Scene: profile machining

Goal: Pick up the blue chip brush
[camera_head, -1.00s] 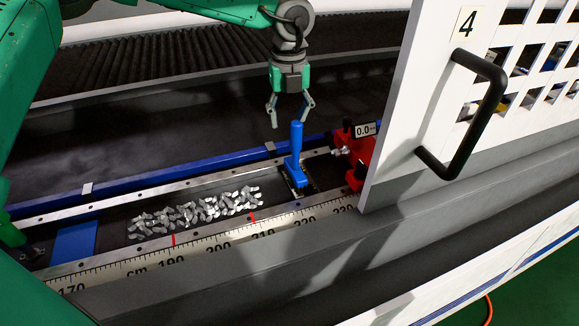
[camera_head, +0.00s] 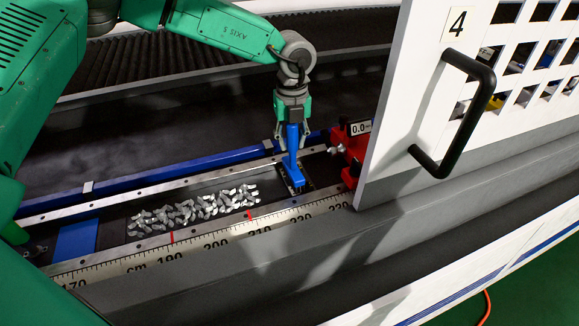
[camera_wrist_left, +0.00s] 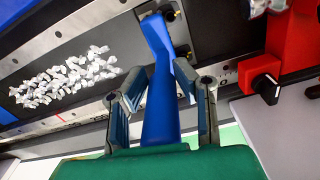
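The blue chip brush (camera_head: 292,155) stands upright in the machine's channel, its wide head down at the right end of the metal chips. My left gripper (camera_head: 292,140) is above it with its fingers down around the upper handle. In the left wrist view the brush (camera_wrist_left: 160,85) runs between the two fingers (camera_wrist_left: 158,98). Gaps show between the handle and both fingers, so the gripper is open around it. My right gripper is not in view.
Silvery metal chips (camera_head: 190,211) lie in the channel left of the brush. A red block (camera_head: 352,150) with a "0.0" display stands close on the right. A ruler (camera_head: 215,240) runs along the front.

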